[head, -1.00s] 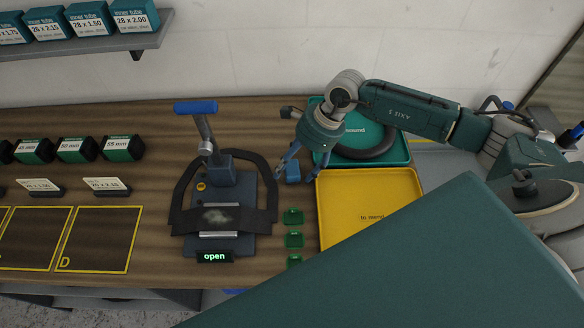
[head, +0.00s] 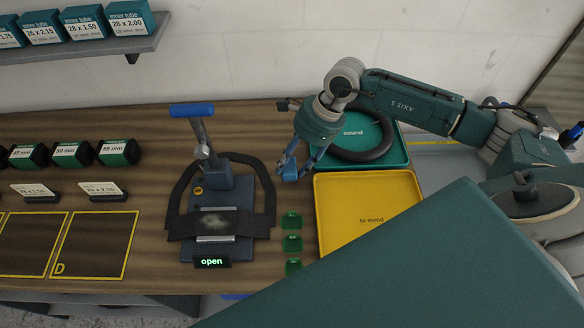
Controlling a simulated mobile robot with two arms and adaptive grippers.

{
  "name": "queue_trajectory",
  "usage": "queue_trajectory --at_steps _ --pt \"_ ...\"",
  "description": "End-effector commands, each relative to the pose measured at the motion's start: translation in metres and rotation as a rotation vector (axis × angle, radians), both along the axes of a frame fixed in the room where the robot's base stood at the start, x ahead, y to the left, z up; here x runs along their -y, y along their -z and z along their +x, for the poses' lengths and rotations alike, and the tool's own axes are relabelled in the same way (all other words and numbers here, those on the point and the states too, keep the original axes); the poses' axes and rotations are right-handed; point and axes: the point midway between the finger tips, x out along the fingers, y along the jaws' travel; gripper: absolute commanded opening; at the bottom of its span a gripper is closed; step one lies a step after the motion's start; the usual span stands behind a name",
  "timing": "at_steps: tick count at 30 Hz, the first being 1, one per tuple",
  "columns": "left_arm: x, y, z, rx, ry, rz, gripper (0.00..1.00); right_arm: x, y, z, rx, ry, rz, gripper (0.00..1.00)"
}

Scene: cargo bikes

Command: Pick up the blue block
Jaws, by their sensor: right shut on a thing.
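The blue block (head: 290,173) is a small blue piece between the fingers of my right gripper (head: 291,174). The gripper comes down from the right arm and is shut on the block, just left of the trays. The fingers hide part of the block, and I cannot tell whether it touches the table. My left gripper is not in the head view.
A press (head: 215,190) marked "open" with a black strap stands left of the gripper. A yellow tray (head: 340,225) and a teal tray (head: 398,156) holding a black tube (head: 372,153) lie right. Several green pieces (head: 292,221) line the table below. Boxes stand left.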

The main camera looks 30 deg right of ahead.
Motion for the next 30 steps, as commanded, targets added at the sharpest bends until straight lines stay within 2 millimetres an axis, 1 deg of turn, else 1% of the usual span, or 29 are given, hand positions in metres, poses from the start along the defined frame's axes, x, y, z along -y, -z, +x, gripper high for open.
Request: queue_trajectory --at_steps 1,5,6,12,15,18,21,24,30 --pt "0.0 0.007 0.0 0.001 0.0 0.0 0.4 0.0 -0.009 0.002 0.008 -0.001 0.0 0.17" --pt "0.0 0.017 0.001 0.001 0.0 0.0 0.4 0.0 -0.042 0.003 0.009 0.0 0.0 0.17" --pt "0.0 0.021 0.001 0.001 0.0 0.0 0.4 0.0 -0.054 0.002 0.01 -0.002 0.0 0.17" --pt "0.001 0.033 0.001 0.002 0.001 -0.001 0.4 -0.001 -0.109 0.002 0.008 -0.001 0.001 0.17" --pt "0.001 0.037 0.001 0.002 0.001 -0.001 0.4 -0.001 -0.131 0.002 0.007 -0.001 0.002 0.17" --pt "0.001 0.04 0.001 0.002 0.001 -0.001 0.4 0.0 -0.148 0.001 0.004 0.0 0.001 0.17" --pt "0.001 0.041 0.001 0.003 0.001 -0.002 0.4 0.0 -0.16 0.001 0.004 0.0 0.001 0.17" --pt "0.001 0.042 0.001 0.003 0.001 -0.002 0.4 0.0 -0.167 0.0 0.001 -0.001 0.001 0.17" --pt "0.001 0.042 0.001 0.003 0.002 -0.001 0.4 0.0 -0.171 0.0 0.0 0.0 0.0 0.17"
